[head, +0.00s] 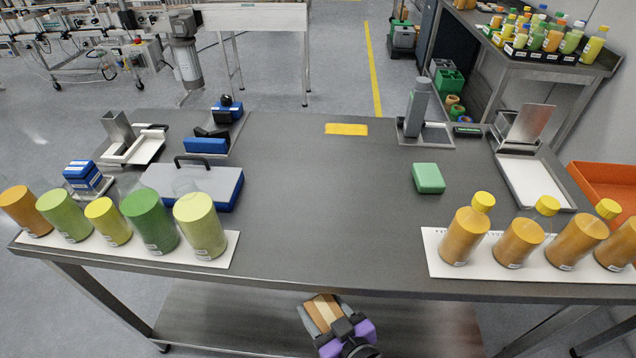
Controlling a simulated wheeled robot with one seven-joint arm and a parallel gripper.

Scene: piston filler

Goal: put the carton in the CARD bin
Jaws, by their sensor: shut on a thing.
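My gripper (327,316) is at the bottom centre, in front of the table's near edge and apart from it. Its grey fingers are shut on a small brown carton (322,307) with a lighter tan strip along it. The carton's lower end is hidden by the gripper. I see no bin with a readable CARD label in this view.
The grey table (300,250) spans the view, with a lower shelf (230,320) beneath. Several green and yellow bottles (150,220) stand near left, several orange ones (520,240) near right. A green block (428,178) lies between. An orange tray (600,182) is at the right edge.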

